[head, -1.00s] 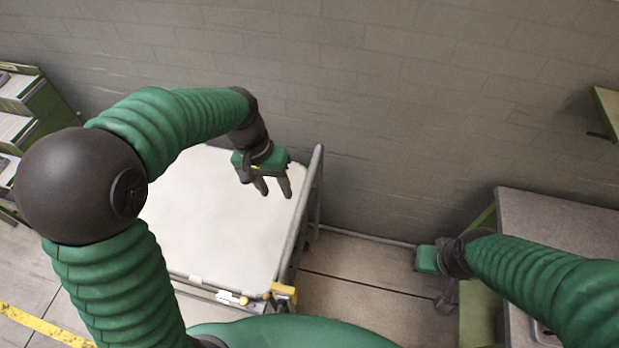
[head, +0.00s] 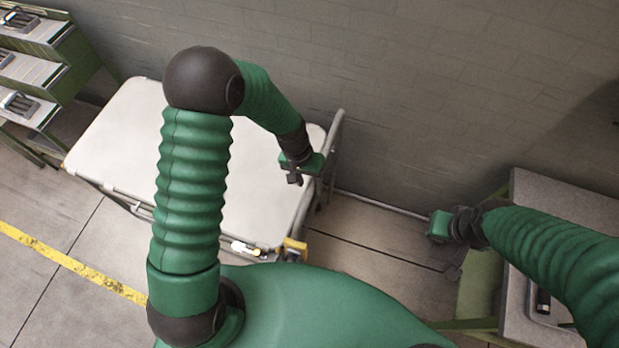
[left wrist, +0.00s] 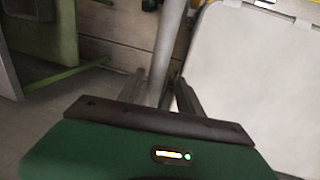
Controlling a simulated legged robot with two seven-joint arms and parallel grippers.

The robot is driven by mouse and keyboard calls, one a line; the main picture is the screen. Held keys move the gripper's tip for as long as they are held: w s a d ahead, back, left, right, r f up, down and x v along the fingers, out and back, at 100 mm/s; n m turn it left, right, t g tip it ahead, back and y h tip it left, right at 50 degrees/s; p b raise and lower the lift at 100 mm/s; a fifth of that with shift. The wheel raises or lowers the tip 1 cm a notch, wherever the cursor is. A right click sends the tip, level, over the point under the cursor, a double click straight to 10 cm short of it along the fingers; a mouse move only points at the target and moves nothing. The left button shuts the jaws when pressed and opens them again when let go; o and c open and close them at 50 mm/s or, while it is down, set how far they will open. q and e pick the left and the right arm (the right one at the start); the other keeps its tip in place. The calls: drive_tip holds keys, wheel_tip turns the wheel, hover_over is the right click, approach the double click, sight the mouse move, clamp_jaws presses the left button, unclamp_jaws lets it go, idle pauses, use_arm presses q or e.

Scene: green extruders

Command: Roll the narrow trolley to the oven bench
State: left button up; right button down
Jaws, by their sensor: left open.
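The trolley (head: 120,130) has a white top and stands along the wall, left of centre in the head view. Its grey tubular handle (head: 325,150) rises at its right end. My left gripper (head: 297,180) is open at this handle. In the left wrist view the grey handle bar (left wrist: 168,50) runs between the two spread fingers of the left gripper (left wrist: 162,90); contact cannot be made out. My right gripper (head: 454,270) hangs beside the bench at the right; its fingers are small and dark, so its opening is unclear. I cannot identify the oven bench.
A grey-topped bench (head: 565,205) with a green frame stands at the right, under my right arm. A green rack (head: 70,65) with several sloping shelves is at the far left. A yellow floor line (head: 70,262) crosses the lower left. Bare floor lies between trolley and bench.

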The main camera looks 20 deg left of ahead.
use_arm(q)
drive_tip(key=shift+s+d, duration=0.15)
drive_tip(key=shift+d, duration=0.05)
drive_tip(key=shift+w+d, duration=0.2)
drive_tip(key=c, duration=0.9)
drive_tip(key=shift+a, duration=0.15)
clamp_jaws()
drive_tip(key=shift+w, duration=0.1)
